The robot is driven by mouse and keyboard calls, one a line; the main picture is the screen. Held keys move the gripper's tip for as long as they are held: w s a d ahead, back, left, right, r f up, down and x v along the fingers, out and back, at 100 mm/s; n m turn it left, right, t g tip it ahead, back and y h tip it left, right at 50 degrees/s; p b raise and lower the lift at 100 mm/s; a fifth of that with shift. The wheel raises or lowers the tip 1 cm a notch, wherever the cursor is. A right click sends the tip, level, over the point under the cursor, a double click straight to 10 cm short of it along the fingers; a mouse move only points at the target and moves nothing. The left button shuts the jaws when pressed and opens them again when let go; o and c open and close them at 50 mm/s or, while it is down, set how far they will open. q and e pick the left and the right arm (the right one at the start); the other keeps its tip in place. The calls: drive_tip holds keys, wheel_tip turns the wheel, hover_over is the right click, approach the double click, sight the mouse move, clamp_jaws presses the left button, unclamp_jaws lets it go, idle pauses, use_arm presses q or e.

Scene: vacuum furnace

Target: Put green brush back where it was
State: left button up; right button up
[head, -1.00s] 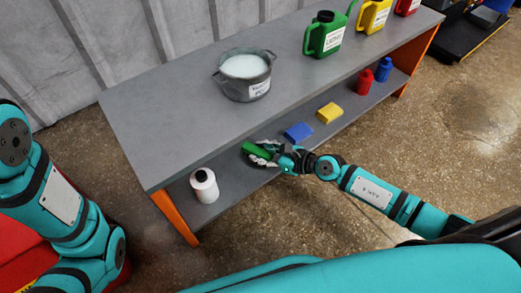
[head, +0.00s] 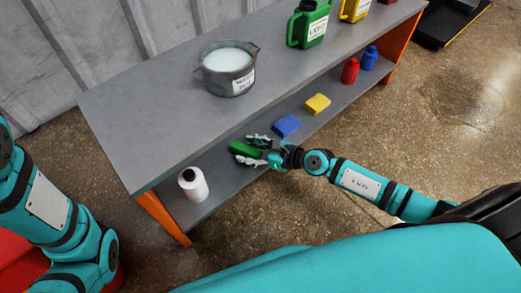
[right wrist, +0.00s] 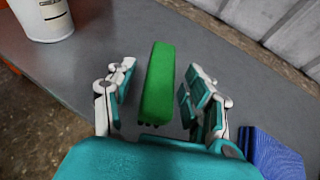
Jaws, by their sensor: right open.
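The green brush (head: 245,149) lies on the lower shelf, between the white bottle and the blue brush. In the right wrist view the green brush (right wrist: 158,84) lies between the two fingers, with a gap on each side. My right gripper (head: 254,149) is open around the brush; it also shows in the right wrist view (right wrist: 157,92). My left arm shows at the left edge of the head view, but its gripper is out of view.
The lower shelf (head: 222,176) also holds a white bottle (head: 193,184), a blue brush (head: 286,126), a yellow brush (head: 317,103), and red (head: 350,70) and blue (head: 369,58) bottles. A bucket (head: 229,69) and jugs (head: 309,22) stand on the upper top. An orange leg (head: 162,217) supports the near end.

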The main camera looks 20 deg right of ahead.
drive_tip(key=v, duration=1.2)
drive_tip(key=shift+d, duration=0.1)
